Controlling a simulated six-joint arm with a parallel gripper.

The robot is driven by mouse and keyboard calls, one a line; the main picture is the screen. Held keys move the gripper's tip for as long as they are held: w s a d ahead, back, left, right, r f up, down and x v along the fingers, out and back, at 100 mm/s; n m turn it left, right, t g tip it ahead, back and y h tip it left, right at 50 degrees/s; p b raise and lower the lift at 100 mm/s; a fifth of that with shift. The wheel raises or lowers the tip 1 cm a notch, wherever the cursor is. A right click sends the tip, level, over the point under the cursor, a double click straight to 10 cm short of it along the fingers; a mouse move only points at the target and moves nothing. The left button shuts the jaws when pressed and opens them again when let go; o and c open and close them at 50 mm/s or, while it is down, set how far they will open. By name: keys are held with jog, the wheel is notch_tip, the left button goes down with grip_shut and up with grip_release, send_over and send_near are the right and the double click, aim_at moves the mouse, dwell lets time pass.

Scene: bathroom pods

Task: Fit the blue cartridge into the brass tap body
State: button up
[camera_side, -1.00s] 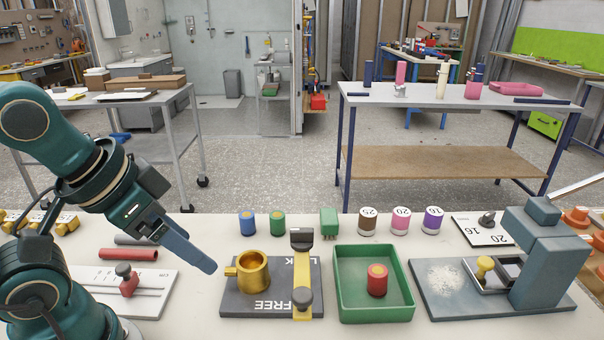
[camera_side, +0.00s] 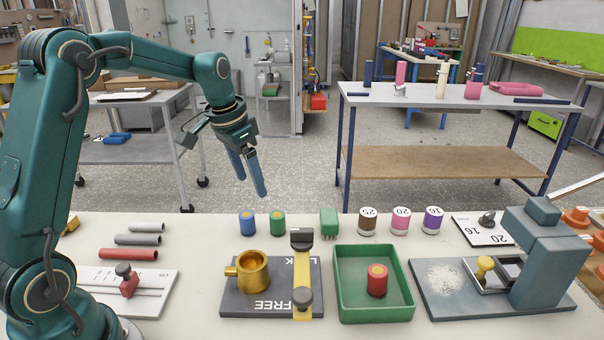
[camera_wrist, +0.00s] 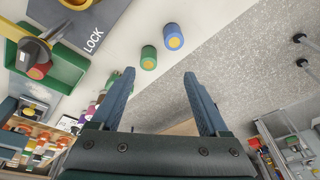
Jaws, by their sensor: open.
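The blue cartridge (camera_side: 247,222) stands upright near the table's back edge, left of a green one; it also shows at the top of the wrist view (camera_wrist: 173,37). The brass tap body (camera_side: 252,271), a round open cup with a side spout, sits on a dark plate (camera_side: 236,308) marked LOCK and FREE, in front of the blue cartridge. My gripper (camera_side: 257,194) is open and empty, in the air above and behind the blue cartridge, fingers pointing down. In the wrist view the cartridge lies ahead of the two fingers (camera_wrist: 160,78), apart from them.
The green cartridge (camera_side: 278,223) stands close right of the blue one. A yellow lever (camera_side: 302,270) rises on the plate. A green tray (camera_side: 343,310) holds a red cartridge (camera_side: 377,280). Pipes (camera_side: 130,254) and a red-knobbed slider (camera_side: 127,280) lie at left.

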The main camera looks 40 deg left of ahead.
jog(key=n+g, duration=0.1)
send_over(246, 214)
jog(key=f, duration=0.3)
jog(key=s+f, duration=0.1)
jog(key=f, duration=0.1)
jog(key=shift+f, duration=0.2)
jog(key=shift+w+f, duration=0.2)
jog(key=shift+f, duration=0.9)
jog(key=shift+w+f, duration=0.2)
jog(key=shift+f, duration=0.9)
grip_shut()
